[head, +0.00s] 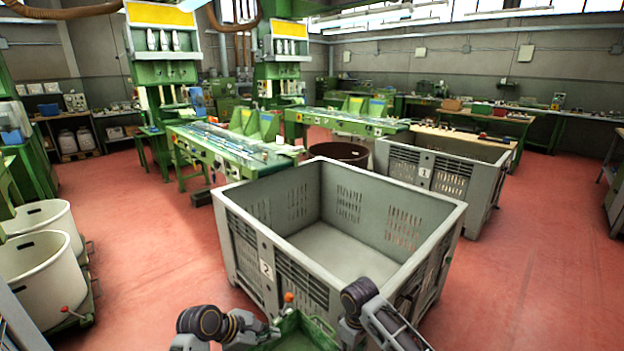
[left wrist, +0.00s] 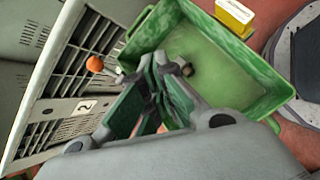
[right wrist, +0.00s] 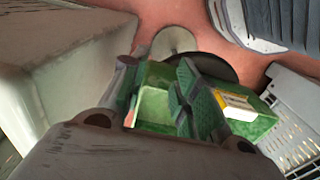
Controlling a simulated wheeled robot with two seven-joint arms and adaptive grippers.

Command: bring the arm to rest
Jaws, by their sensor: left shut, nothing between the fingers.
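My left gripper (head: 268,330) is low in the head view, over the left side of a green tray (head: 297,335). The left wrist view shows its fingers (left wrist: 157,70) shut and empty, in front of the green tray (left wrist: 235,62). My right arm reaches in at the lower right of the head view. In the right wrist view its gripper (right wrist: 156,75) has its fingers apart, with nothing seen between them but the tray (right wrist: 153,108) beyond. A small dark spot near the left fingertips is too unclear to name.
A large grey crate (head: 236,205) marked 2 stands just ahead of both arms. An orange knob (head: 289,297) is beside the left gripper. A yellow box (left wrist: 235,15) is at the tray's rim. White bins (head: 40,270) stand at left. Red floor is open at right.

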